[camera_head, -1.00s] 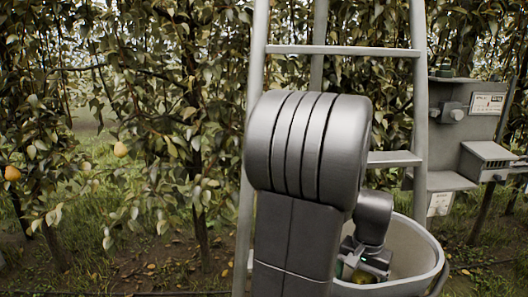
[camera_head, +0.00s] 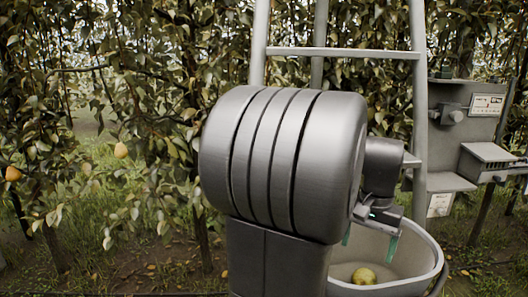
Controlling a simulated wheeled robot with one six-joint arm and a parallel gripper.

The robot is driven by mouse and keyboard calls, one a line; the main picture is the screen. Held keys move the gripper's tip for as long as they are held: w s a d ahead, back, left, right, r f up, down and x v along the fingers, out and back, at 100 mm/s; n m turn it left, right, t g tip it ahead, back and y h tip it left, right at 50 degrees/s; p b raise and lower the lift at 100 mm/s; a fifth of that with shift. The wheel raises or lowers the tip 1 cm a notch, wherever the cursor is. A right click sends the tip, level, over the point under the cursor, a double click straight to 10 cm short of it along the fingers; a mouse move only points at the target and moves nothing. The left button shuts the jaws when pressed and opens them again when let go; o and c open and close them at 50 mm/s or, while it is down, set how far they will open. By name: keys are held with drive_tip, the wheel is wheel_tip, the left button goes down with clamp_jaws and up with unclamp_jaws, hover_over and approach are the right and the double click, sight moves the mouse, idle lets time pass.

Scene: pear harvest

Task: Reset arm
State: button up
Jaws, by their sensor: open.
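My gripper (camera_head: 370,238) hangs over the left part of a grey bucket (camera_head: 428,248), with its green-tipped fingers spread and nothing between them. My large grey arm link stands in front and hides the bucket's left side. A yellow-green pear (camera_head: 364,276) lies on the bucket's bottom, below and apart from the fingers. Two yellow pears hang in the leaves at the left, one pear (camera_head: 121,150) higher and another pear (camera_head: 13,173) near the picture's left edge.
A grey ladder (camera_head: 345,51) stands behind my arm, partly hidden by it. A grey box with a panel (camera_head: 455,135) stands on a post at the right. Leafy trees fill the back. Open grass and soil lie at the lower left.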

sight(360, 276)
wheel_tip(360, 276, down, 13)
drive_tip(key=shift+r, duration=0.2)
wheel_tip(360, 276, up, 18)
drive_tip(key=p, duration=1.2)
drive_tip(key=shift+r, duration=0.15)
drive_tip(key=shift+w+a, duration=0.1)
drive_tip(key=shift+w, duration=0.05)
